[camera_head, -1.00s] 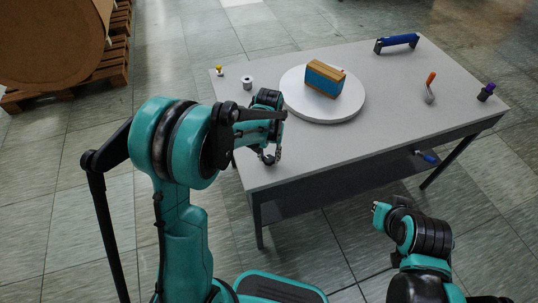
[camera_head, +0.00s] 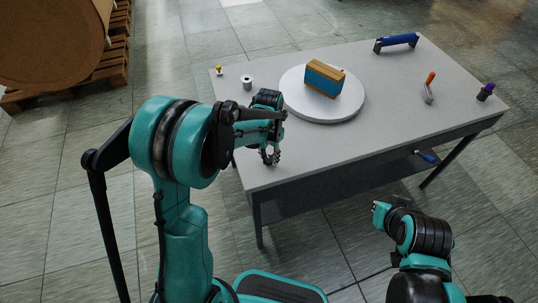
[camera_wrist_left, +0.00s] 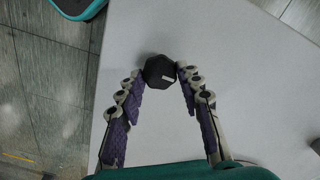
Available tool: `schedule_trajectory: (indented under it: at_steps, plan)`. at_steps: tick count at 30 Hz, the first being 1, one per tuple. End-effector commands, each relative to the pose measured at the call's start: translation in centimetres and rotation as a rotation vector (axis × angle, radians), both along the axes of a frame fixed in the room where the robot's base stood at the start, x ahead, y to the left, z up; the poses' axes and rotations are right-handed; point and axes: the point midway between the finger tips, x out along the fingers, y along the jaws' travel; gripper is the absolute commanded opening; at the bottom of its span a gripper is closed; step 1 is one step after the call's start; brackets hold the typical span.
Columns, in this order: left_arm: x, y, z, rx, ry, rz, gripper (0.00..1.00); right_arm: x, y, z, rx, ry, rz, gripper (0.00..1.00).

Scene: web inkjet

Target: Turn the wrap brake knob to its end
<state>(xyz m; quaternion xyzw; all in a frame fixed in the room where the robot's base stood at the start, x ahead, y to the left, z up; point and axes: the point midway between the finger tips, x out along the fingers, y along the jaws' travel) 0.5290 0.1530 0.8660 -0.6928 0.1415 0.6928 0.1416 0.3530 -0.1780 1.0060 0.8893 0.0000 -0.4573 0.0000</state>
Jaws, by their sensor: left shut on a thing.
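The wrap brake knob (camera_wrist_left: 158,71) is a small black faceted knob with a light mark on its top, seen from above in the left wrist view. My left gripper (camera_wrist_left: 161,72) is shut on it, one fingertip touching each side. In the head view the left gripper (camera_head: 270,158) points down at the near left part of the grey table (camera_head: 330,153), and its fingers and arm largely hide the knob.
A white round turntable (camera_head: 322,112) carries a blue and tan block (camera_head: 323,80) just beyond my left gripper. A small metal spool (camera_head: 247,83) and a yellow-topped piece (camera_head: 219,70) stand at the left. A blue-handled bar (camera_head: 397,42), an orange-handled tool (camera_head: 430,86) and a purple-topped piece (camera_head: 486,92) lie farther right.

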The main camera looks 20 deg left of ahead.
Motion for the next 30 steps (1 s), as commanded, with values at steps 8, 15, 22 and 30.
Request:
schedule_trajectory:
  at_steps: [8,15,22,30]
  plan:
    - [0.0,0.0,0.0,0.0,0.0,-0.001,0.38,0.0,0.0,0.0,0.0,0.0,0.0,0.0]
    - [0.0,0.0,0.0,0.0,0.0,0.0,0.56,0.0,0.0,0.0,0.0,0.0,0.0,0.0]
    - [0.0,0.0,0.7,0.0,0.0,0.0,0.56,0.0,0.0,0.0,0.0,0.0,0.0,0.0]
    - [0.0,0.0,5.8,0.0,0.0,0.0,0.56,0.0,0.0,0.0,0.0,0.0,0.0,0.0]
